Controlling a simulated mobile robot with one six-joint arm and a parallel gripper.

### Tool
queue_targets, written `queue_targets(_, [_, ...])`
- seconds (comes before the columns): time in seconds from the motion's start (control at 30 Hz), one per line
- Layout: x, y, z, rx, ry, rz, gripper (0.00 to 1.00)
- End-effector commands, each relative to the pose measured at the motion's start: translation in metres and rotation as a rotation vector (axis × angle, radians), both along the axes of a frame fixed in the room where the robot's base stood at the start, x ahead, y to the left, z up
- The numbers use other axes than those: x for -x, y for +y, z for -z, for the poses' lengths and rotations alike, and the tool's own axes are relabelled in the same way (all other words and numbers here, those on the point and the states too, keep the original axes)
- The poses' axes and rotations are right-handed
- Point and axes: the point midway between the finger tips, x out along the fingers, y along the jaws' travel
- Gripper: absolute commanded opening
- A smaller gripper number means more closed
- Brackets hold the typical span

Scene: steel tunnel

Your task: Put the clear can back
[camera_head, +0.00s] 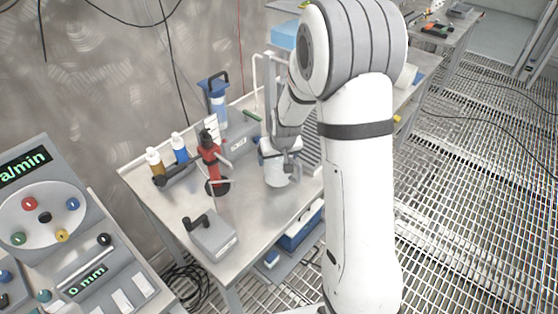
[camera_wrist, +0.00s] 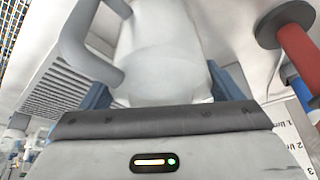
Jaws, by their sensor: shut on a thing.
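A pale whitish can (camera_head: 278,175) stands upright at the right part of the steel bench in the head view. My gripper (camera_head: 281,150) is at its upper part, shut on it. In the wrist view the can (camera_wrist: 165,60) fills the middle, pale grey-white, with a curved handle-like part at its left. Blue finger parts of my gripper (camera_wrist: 165,100) show on both sides of it. Whether the can's base touches the bench top is hard to tell. My arm hides part of the bench behind it.
On the bench (camera_head: 262,208) stand a red clamp-like tool (camera_head: 210,160), a brown-yellow bottle (camera_head: 155,163), a blue bottle (camera_head: 180,149), a blue handled container (camera_head: 216,100) and a grey box with a lever (camera_head: 211,236). The bench front is partly clear. A control panel (camera_head: 85,240) stands left.

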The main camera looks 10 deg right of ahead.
Motion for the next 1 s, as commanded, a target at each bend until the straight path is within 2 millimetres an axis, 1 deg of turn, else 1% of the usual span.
queue_targets(0.03, [0.000, 0.000, 0.009, -0.001, 0.004, 0.002, 0.52])
queue_targets(0.13, [0.000, 0.000, 0.018, -0.001, 0.001, 0.002, 0.52])
queue_targets(0.37, [0.000, -0.001, 0.019, 0.000, -0.001, 0.002, 0.52])
queue_targets(0.47, [0.000, -0.001, 0.022, 0.000, -0.001, 0.002, 0.52])
queue_targets(0.5, [0.000, -0.001, 0.022, 0.000, 0.000, 0.002, 0.87])
queue_targets(0.67, [0.000, -0.001, 0.021, 0.000, 0.000, 0.003, 1.00])
queue_targets(0.87, [0.000, -0.002, 0.021, 0.000, 0.000, 0.003, 1.00])
queue_targets(1.0, [0.000, -0.002, 0.015, 0.000, -0.001, 0.003, 1.00])
